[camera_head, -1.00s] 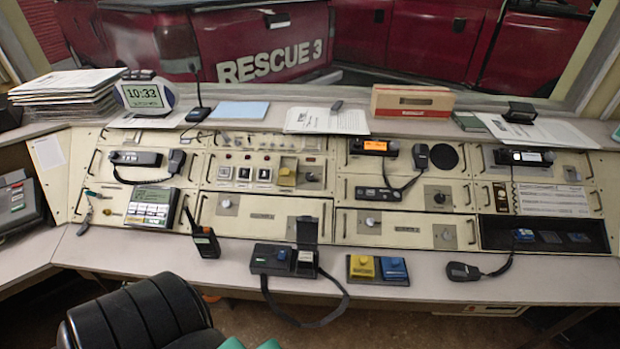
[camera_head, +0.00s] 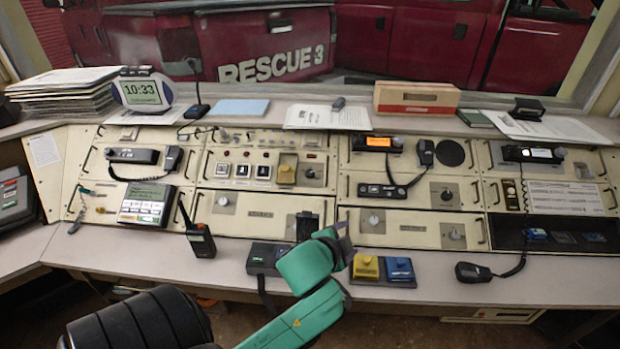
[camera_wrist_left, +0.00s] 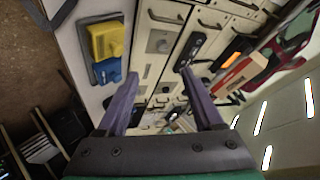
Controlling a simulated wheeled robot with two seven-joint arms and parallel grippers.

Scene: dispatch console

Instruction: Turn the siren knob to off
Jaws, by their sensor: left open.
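Several round knobs sit on the cream console panels (camera_head: 262,211): one at the upper middle (camera_head: 310,173), one at the left (camera_head: 223,201), a dark one (camera_head: 446,196), and silver ones at the lower right middle (camera_head: 374,219) and further right (camera_head: 455,234). Their labels are too small to read, so I cannot tell which is the siren knob. My left gripper (camera_head: 343,236) is over the desk's front edge, before the lower panels, touching no knob. In the left wrist view its purple fingers (camera_wrist_left: 160,88) are apart and empty. My right gripper is out of view.
A yellow and blue switch box (camera_head: 383,269) stands close right of my left gripper. A black box (camera_head: 262,258) is partly hidden behind my arm. A handheld radio (camera_head: 199,238) stands left, a corded microphone (camera_head: 472,271) lies right. A black chair (camera_head: 140,325) is in front.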

